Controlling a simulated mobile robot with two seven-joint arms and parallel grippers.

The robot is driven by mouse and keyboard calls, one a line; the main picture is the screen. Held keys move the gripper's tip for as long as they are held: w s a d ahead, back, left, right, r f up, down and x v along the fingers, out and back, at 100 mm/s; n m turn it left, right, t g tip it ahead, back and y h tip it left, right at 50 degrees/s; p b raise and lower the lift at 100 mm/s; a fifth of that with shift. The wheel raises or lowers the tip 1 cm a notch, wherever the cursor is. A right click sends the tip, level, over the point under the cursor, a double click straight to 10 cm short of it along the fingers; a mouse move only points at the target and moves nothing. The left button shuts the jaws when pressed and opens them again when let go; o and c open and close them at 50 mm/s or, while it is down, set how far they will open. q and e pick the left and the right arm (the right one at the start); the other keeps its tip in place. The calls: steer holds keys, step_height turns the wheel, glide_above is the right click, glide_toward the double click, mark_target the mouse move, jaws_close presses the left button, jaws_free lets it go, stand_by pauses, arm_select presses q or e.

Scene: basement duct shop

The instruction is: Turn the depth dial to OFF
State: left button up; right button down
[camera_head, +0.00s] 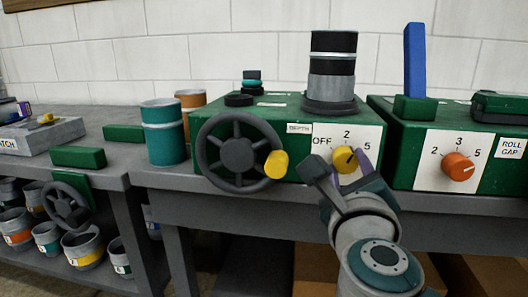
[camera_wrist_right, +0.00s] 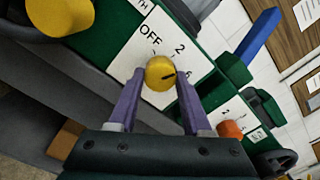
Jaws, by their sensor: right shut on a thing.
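The yellow depth dial (camera_head: 344,160) sits on a white plate marked OFF, 2 and 5 (camera_head: 320,142) on the front of the green machine (camera_head: 225,110). Its dark pointer mark leans to the right, roughly toward the 5. In the right wrist view the dial (camera_wrist_right: 159,72) lies between the tips of the two purple fingers. My right gripper (camera_head: 342,172) is shut on the dial, reaching it from below and in front. In the head view the gripper hides the lower part of the dial plate. My left gripper is not in view.
A dark handwheel (camera_head: 230,150) with a yellow knob (camera_head: 277,164) is left of the dial. An orange dial (camera_head: 458,166) is on the right-hand green machine. Teal and orange cans (camera_head: 163,135) stand on the bench, left of the handwheel. Floor space below the bench holds brown boxes.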

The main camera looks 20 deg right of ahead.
steer(key=n+p, duration=0.2)
steer(key=n, duration=0.2)
steer(key=shift+r+n, duration=0.15)
steer(key=shift+n, duration=0.25)
steer(key=n+p, duration=0.2)
steer(key=n, duration=0.2)
steer(key=shift+n, duration=0.3)
steer(key=n+p, duration=0.1)
steer(key=n, duration=0.2)
steer(key=shift+n+p, duration=0.3)
steer(key=n+p, duration=0.1)
steer(key=n, duration=0.3)
steer(key=shift+n, duration=0.3)
steer(key=shift+c, duration=1.7)
jaws_free()
steer(key=shift+s, duration=0.1)
